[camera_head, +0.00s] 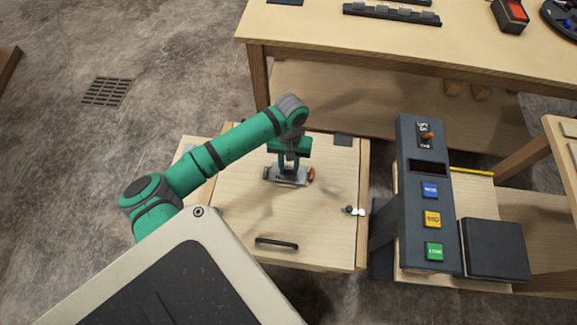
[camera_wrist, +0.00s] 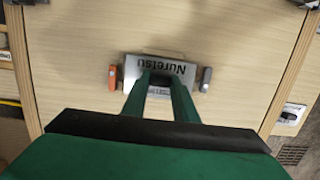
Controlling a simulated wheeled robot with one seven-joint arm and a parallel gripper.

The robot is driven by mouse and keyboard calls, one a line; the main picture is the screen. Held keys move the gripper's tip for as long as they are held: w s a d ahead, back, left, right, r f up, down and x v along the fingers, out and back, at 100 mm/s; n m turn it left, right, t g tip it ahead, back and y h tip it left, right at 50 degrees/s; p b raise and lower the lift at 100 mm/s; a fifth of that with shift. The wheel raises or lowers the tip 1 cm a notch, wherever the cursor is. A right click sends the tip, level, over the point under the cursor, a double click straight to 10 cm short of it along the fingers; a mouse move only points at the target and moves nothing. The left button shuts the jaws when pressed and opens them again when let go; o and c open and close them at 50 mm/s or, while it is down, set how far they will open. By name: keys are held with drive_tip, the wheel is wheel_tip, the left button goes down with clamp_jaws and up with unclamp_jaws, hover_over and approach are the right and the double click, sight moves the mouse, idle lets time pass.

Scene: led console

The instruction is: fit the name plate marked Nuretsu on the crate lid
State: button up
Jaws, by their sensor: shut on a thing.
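The silver name plate marked Nuretsu (camera_wrist: 178,68) is in my gripper (camera_wrist: 159,86), which is shut on it. In the wrist view its lettering appears upside down. The plate lies between an orange clip (camera_wrist: 112,77) at its left and a grey clip (camera_wrist: 206,79) at its right, on the pale wooden crate lid (camera_wrist: 240,50). In the head view my gripper (camera_head: 288,171) points down over the lid (camera_head: 235,205), with the plate (camera_head: 284,181) under it. I cannot tell whether the plate touches the lid. The fingers hide part of the plate.
A black handle (camera_head: 276,243) is on the near part of the lid, and small light knobs (camera_head: 358,211) are at its right edge. A dark console (camera_head: 424,195) with coloured buttons stands to the right. A wooden table (camera_head: 320,37) is behind. The lid around the clips is clear.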

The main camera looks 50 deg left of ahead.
drive_tip(key=shift+f, duration=0.35)
idle(0.4)
drive_tip(key=o, duration=1.1)
drive_tip(key=shift+r, duration=0.1)
drive_tip(key=r, duration=0.3)
drive_tip(key=w+r, duration=0.1)
drive_tip(key=r, duration=0.3)
drive_tip(key=a+r, duration=0.1)
drive_tip(key=r, duration=0.2)
drive_tip(key=shift+w+r, duration=0.15)
drive_tip(key=shift+r, duration=0.1)
